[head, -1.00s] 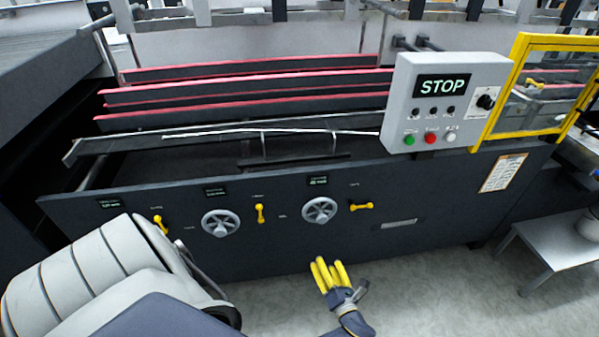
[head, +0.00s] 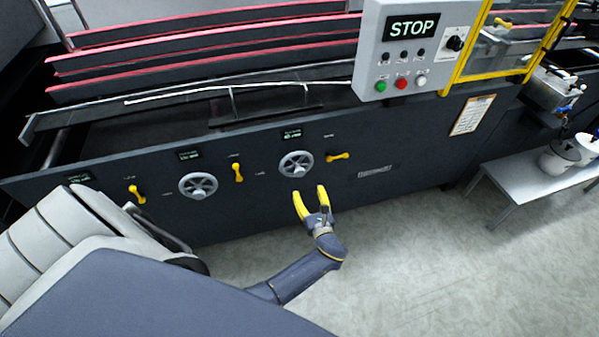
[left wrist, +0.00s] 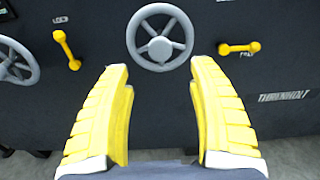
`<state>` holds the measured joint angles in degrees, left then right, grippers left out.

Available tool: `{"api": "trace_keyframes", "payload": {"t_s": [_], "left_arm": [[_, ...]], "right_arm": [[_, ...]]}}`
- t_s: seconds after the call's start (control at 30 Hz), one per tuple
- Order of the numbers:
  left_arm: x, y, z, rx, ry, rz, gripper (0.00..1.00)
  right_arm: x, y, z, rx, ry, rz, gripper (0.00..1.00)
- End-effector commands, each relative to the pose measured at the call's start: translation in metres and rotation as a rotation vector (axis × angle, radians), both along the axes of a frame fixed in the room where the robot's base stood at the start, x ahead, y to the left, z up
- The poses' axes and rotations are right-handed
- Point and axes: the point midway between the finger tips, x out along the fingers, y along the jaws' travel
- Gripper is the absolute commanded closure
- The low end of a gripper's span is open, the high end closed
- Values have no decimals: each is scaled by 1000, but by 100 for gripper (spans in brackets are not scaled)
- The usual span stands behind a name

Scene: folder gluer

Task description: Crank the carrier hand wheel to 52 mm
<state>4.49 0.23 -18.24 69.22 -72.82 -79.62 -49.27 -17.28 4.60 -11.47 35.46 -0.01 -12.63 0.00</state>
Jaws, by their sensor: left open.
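Two grey spoked hand wheels sit on the dark front panel: a left one (head: 198,186) and a right one (head: 296,164), each below a small display. The labels and display figures are too small to read, so I cannot tell which wheel is the carrier's. My left gripper (head: 310,190) has yellow fingers and is open and empty, just below and in front of the right wheel. In the left wrist view the fingers (left wrist: 158,68) stand apart, with that wheel (left wrist: 160,48) ahead, above the gap between them. They look clear of it. My right gripper is not in view.
Yellow clamp levers stand beside the wheels, one right of the right wheel (head: 338,156), one between them (head: 238,173). A control box (head: 375,60) reading STOP is above. A low grey table (head: 520,172) stands at the right. The floor in front is clear.

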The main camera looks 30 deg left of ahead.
Motion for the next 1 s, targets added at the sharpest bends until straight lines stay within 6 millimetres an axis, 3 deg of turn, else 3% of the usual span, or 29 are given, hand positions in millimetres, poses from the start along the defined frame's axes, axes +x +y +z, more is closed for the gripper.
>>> {"api": "trace_keyframes", "payload": {"t_s": [0.5, 1.0], "left_arm": [[58, 65, 0, 2, 1, 0, 40], [74, 84, 0, 1, 2, 0, 40]], "right_arm": [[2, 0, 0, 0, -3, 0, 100], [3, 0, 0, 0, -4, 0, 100]]}}
